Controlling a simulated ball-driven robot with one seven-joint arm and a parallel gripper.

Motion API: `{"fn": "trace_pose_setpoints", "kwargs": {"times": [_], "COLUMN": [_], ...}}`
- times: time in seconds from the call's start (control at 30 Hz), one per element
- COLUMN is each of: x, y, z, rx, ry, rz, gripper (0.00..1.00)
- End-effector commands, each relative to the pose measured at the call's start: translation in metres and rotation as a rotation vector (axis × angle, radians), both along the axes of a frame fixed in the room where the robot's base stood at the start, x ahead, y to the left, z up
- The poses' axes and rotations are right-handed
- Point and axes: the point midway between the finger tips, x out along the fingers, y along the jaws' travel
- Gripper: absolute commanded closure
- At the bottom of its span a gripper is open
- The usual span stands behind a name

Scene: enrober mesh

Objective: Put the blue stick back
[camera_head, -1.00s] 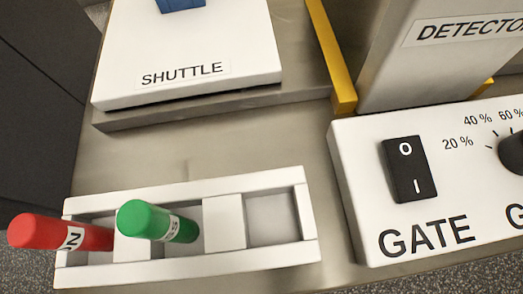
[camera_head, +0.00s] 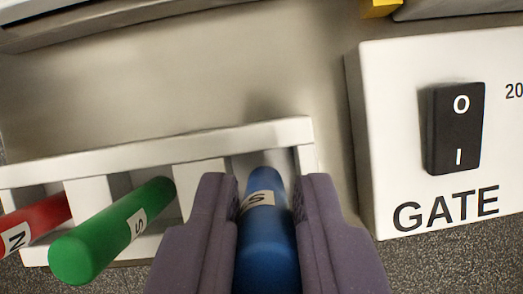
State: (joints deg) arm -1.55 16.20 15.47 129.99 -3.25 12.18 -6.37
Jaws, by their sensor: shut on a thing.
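The blue stick (camera_head: 266,245) is between the two purple fingers of my gripper (camera_head: 266,205), which is shut on it. The stick carries a white label that is partly hidden by the fingers. Its far end is at the right-hand compartment of the white rack (camera_head: 280,132); I cannot tell how deep it sits or whether it touches the bottom. The green stick (camera_head: 110,230) stands tilted in the middle compartment, and the red stick (camera_head: 40,218) is in the left compartment, cut off by the picture's left edge.
The white control box (camera_head: 412,65) with a black rocker switch (camera_head: 455,128) and the word GATE stands close to the right of the rack. A yellow part (camera_head: 380,8) shows at the top. Bare metal surface (camera_head: 180,85) lies behind the rack.

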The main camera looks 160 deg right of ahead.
Motion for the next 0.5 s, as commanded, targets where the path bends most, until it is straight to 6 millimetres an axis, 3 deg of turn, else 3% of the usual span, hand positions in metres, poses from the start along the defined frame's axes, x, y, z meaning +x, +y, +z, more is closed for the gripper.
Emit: {"fn": "trace_pose_setpoints", "kwargs": {"times": [0.03,0.1,0.47,0.5], "x": [-0.0003,-0.0003,-0.0003,-0.0003], "y": [-0.0001,-0.0001,-0.0001,-0.0001], "z": [-0.0146,-0.0194,-0.0212,-0.0205], "rx": [-0.001,-0.001,0.0,0.0], "ry": [0.002,0.001,-0.001,-0.001], "rz": [0.001,0.001,0.0,0.0], "gripper": [1.0,1.0,1.0,0.73]}}
